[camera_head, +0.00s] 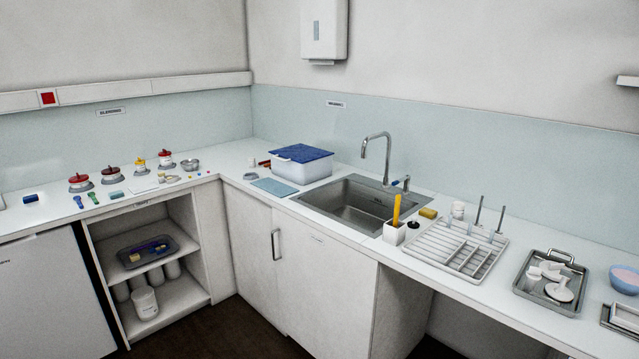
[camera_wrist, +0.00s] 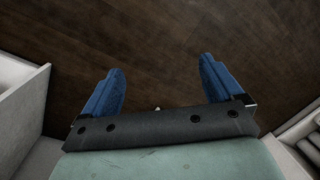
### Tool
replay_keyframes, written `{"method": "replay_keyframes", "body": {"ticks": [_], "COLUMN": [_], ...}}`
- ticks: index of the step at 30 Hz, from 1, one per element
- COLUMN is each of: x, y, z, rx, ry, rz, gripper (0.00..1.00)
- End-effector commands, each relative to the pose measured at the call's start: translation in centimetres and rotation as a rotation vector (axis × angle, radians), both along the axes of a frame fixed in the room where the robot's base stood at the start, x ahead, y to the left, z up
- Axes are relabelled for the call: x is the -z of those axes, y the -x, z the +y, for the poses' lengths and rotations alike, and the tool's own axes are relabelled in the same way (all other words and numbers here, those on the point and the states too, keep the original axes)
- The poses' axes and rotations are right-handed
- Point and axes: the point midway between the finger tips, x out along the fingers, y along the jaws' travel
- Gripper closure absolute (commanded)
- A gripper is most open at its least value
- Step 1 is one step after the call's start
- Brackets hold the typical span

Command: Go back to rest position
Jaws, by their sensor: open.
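My gripper (camera_wrist: 160,92) shows in the wrist view with its two blue fingers spread wide apart. It is open, with nothing between the fingers. Below the fingers lies dark brown wooden floor (camera_wrist: 165,45). My gripper and arm do not show in the head view.
An L-shaped white counter (camera_head: 240,160) carries jars, a lidded tub (camera_head: 302,165), a sink (camera_head: 350,205), a drying rack (camera_head: 455,250) and a metal tray (camera_head: 516,286). An open shelf (camera_head: 185,296) stands below at left. White furniture edges flank my gripper in the wrist view.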

Motion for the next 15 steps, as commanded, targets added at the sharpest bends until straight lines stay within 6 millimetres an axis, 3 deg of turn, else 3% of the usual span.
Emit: {"method": "replay_keyframes", "body": {"ticks": [1,9,15], "x": [0.8,3.9,4.7], "y": [2.5,13.7,20.5], "z": [-0.2,-1.2,-1.9], "rx": [-0.006,-0.034,-0.056], "ry": [0.008,0.057,0.090], "rz": [0.048,0.284,0.428], "gripper": [0.07,0.07,0.07]}}
